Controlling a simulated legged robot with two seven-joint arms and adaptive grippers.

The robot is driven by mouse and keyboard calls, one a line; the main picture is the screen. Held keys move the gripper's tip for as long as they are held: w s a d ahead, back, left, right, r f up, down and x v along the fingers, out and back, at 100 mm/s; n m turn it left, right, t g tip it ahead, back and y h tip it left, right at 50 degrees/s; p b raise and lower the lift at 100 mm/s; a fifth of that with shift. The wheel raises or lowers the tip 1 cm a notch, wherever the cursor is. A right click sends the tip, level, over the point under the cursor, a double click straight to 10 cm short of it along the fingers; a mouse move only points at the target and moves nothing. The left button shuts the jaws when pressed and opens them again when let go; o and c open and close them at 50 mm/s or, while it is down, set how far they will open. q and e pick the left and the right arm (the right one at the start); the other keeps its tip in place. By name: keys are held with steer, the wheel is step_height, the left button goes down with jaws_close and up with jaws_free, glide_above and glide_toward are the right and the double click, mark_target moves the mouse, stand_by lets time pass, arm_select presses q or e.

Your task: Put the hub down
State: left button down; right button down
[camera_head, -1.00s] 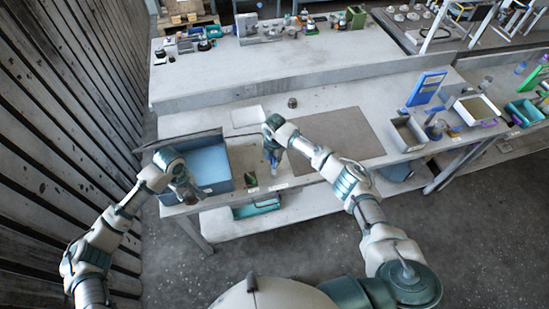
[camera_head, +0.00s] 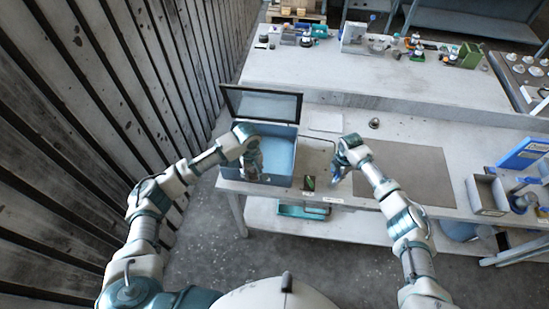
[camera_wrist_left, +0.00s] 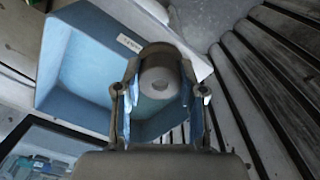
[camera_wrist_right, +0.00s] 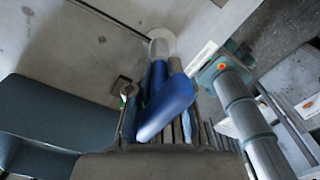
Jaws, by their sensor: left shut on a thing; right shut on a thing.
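The hub is a grey cylinder with a round hole in its end, seen in the left wrist view (camera_wrist_left: 160,80). My left gripper (camera_head: 252,170) is shut on it, with a finger on each side. In the head view, this gripper is at the left part of the open blue box (camera_head: 281,156); the box also shows behind the hub in the left wrist view (camera_wrist_left: 85,75). I cannot tell the hub's height over the box floor. My right gripper (camera_head: 338,174) is shut on a blue-handled tool (camera_wrist_right: 165,105) with a pale tip, right of the box.
The box's dark-framed lid (camera_head: 262,104) stands open at the back. A brown mat (camera_head: 408,172) lies to the right, with a small dark part (camera_head: 374,123) behind it. A grey bin (camera_head: 486,194) stands further right. A plank wall (camera_head: 110,90) runs along the left.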

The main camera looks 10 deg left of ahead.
arm_select(q)
steer(key=w+d+f+m, duration=0.2)
steer(key=w+d+m, duration=0.15)
steer(key=w, duration=0.65)
arm_select(e)
steer(key=shift+w, duration=0.1)
arm_select(q)
glide_toward(271, 171)
steer(key=shift+m, duration=0.25)
step_height(271, 171, down, 6)
steer(key=shift+w+d+f, duration=0.1)
steer(key=shift+d+f, duration=0.05)
steer(key=shift+f, duration=0.05)
arm_select(e)
steer(key=shift+r, duration=0.1)
arm_select(q)
steer(key=c, duration=0.7)
jaws_free()
steer(key=shift+f, duration=0.1)
step_height(271, 171, up, 12)
steer(key=shift+r, duration=0.15)
